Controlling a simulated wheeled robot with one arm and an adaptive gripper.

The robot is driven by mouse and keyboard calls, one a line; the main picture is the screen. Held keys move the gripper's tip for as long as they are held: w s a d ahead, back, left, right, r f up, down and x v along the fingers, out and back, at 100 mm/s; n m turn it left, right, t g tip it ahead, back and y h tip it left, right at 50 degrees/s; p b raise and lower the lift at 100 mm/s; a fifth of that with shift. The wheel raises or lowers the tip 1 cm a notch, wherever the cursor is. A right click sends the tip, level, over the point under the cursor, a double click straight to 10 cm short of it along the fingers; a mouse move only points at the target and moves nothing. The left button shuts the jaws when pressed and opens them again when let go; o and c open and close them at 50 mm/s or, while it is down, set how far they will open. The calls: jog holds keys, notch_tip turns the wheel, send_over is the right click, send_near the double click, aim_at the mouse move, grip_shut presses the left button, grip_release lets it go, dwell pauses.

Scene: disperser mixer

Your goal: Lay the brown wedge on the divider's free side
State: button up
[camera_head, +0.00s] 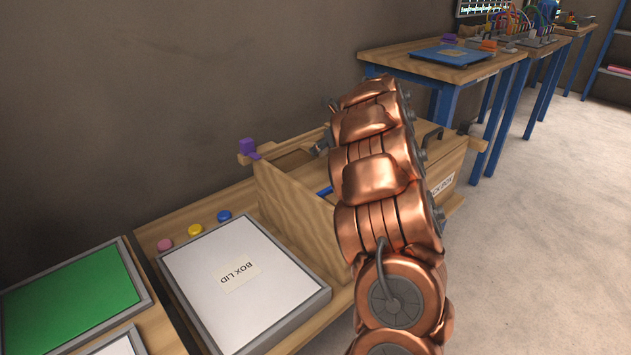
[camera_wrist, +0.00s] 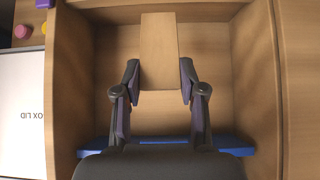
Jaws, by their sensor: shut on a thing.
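My gripper (camera_wrist: 158,80) is shut on the brown wedge (camera_wrist: 158,45), a plain light-brown block between the fingertips in the wrist view. The gripper points into an open compartment of the wooden box (camera_wrist: 262,75). A blue bar (camera_wrist: 232,146) crosses that compartment below the fingers; I cannot tell whether it is the divider. A bit of blue also shows inside the box in the head view (camera_head: 325,191). I cannot tell whether the wedge touches the box.
A white panel labelled BOX LID (camera_head: 240,283) lies left of the box, with pink, yellow and blue buttons behind it (camera_head: 195,230). A purple piece (camera_head: 249,148) sits at the box's far left corner. A green panel (camera_head: 75,310) is farther left. Other workbenches stand behind.

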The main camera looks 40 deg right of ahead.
notch_tip(320, 180, down, 5)
jog(key=shift+s+d+r+b, duration=0.1)
jog(key=shift+d+r+b, duration=0.1)
jog(key=shift+b, duration=0.4)
jog(key=shift+a+f+b, duration=0.1)
jog(key=shift+f+b, duration=0.5)
jog(key=shift+f, duration=1.3)
